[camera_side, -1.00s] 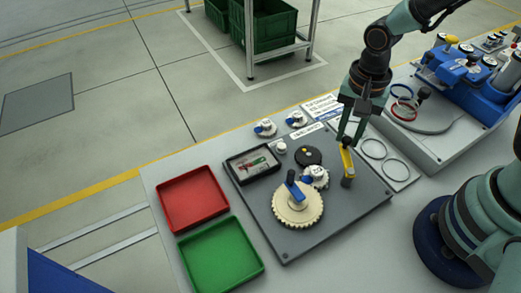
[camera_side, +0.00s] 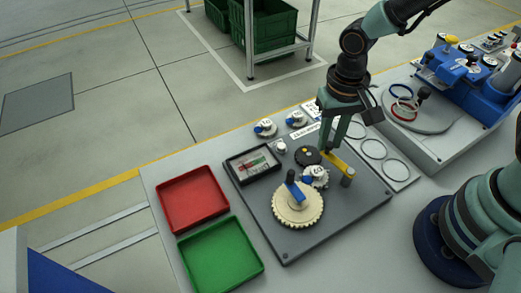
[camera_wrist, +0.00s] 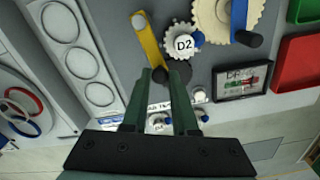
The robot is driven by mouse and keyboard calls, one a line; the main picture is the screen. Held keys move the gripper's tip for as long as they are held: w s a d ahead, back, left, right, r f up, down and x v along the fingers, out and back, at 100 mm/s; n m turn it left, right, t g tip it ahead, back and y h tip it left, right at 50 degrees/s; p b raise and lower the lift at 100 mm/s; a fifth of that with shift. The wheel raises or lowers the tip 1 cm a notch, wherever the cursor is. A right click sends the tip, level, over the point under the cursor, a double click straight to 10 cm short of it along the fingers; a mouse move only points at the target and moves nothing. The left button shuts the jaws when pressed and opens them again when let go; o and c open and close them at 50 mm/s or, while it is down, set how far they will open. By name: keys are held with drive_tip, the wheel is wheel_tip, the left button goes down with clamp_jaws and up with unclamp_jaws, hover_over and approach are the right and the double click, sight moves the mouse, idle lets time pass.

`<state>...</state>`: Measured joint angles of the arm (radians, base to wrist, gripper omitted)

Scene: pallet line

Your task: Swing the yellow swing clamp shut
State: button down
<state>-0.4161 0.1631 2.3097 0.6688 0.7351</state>
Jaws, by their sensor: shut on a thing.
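The yellow swing clamp (camera_side: 337,164) is a flat arm pivoting on a grey post at the right of the dark plate (camera_side: 346,211). Its free end points up-left in the side view, toward the black disc (camera_side: 308,155). In the wrist view, the clamp (camera_wrist: 149,42) runs down from its pivot to a dark knob between my fingertips. My gripper (camera_side: 329,149) is shut on that knob; it also shows in the wrist view (camera_wrist: 161,77). A small white gear (camera_side: 316,177), marked D2 in the wrist view (camera_wrist: 184,42), lies beside the clamp and meshes with a large cream gear (camera_side: 298,207).
A gauge (camera_side: 236,168) sits at the plate's left. Red (camera_side: 162,198) and green (camera_side: 190,270) trays stand left of the plate. A panel with rings (camera_side: 401,170) lies right, with a blue fixture (camera_side: 457,75) beyond. Small white gears (camera_side: 265,128) lie behind the plate.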

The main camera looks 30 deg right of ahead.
drive_tip(key=a+n, duration=0.1)
drive_tip(key=n, duration=0.1)
drive_tip(key=s+a+n, duration=0.1)
drive_tip(key=n, duration=0.1)
drive_tip(key=shift+a+n, duration=0.25)
drive_tip(key=shift+n, duration=0.05)
drive_tip(key=shift+s+a+n, duration=0.3)
drive_tip(key=shift+a+n, duration=0.05)
drive_tip(key=shift+n, duration=0.5)
drive_tip(key=shift+s+a+n, duration=0.3)
drive_tip(key=shift+a+n, duration=0.05)
drive_tip(key=shift+n, duration=0.5)
drive_tip(key=shift+s, duration=0.1)
drive_tip(key=c, duration=0.7)
unclamp_jaws()
drive_tip(key=shift+r, duration=0.15)
wheel_tip(320, 180, up, 12)
